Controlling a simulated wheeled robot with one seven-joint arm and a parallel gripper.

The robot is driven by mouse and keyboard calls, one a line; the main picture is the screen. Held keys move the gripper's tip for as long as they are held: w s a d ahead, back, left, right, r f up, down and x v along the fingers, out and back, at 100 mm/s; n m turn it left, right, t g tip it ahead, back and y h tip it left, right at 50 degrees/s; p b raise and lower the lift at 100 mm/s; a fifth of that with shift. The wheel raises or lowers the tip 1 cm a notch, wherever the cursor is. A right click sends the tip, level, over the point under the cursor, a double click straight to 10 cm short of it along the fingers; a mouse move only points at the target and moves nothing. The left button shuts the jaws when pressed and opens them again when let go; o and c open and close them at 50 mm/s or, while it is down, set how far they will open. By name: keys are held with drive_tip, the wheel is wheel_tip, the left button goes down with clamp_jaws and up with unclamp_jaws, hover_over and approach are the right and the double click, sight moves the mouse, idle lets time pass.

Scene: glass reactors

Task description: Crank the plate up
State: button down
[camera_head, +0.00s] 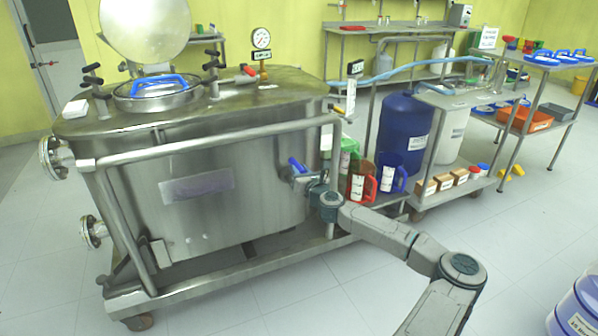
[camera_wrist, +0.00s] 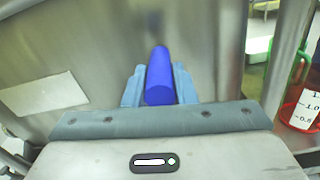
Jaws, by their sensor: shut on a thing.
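In the wrist view the blue handle (camera_wrist: 160,78) lies between the two light blue fingers of my gripper (camera_wrist: 159,70). My gripper is shut on it, close to the tank's side wall. In the head view my gripper (camera_head: 303,178) is small and partly hidden by my arm. What the handle is fixed to is blurred in the wrist view. I cannot make out a plate that this handle moves.
A steel frame rail (camera_head: 210,143) runs around the tank close to my gripper. A red-handled jug (camera_head: 361,182) and a blue-handled jug (camera_head: 392,176) stand just right of it. A blue drum (camera_head: 402,130) is behind them. The floor in front is clear.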

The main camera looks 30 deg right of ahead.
drive_tip(key=c, duration=1.2)
unclamp_jaws()
drive_tip(key=shift+d, duration=0.3)
drive_tip(key=shift+a, duration=0.15)
drive_tip(key=shift+a, duration=0.1)
drive_tip(key=s+p, duration=0.1)
drive_tip(key=s, duration=0.3)
drive_tip(key=s+a, duration=0.1)
drive_tip(key=s, duration=0.4)
drive_tip(key=s+p, duration=0.1)
drive_tip(key=s, duration=0.3)
drive_tip(key=shift+s+a+p, duration=0.35)
